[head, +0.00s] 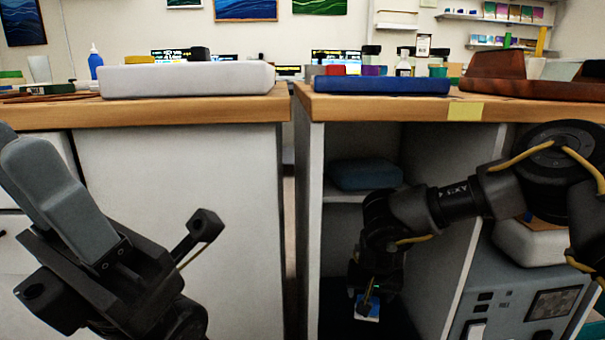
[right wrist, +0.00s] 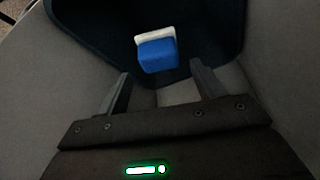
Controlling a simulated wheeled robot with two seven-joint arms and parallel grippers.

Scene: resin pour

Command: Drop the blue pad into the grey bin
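The blue pad (right wrist: 157,53) has a white layer on one side. In the right wrist view it shows beyond my right fingertips (right wrist: 162,78), which are spread apart and do not touch it. It lies in or over a dark bin-like opening (right wrist: 90,35), and I cannot tell whether it rests on the bottom. In the head view the pad (head: 368,309) shows just below my right gripper (head: 366,292), inside the lower part of the open cabinet. The bin looks dark there and its rim is unclear. My left arm is at the lower left, and its fingertips are not clear.
The cabinet has a shelf with a blue folded item (head: 364,174) above my right gripper. Cabinet side walls (head: 459,250) stand close on both sides. A grey device (head: 520,300) is at right. The wooden counter (head: 400,108) carries a white slab and several items.

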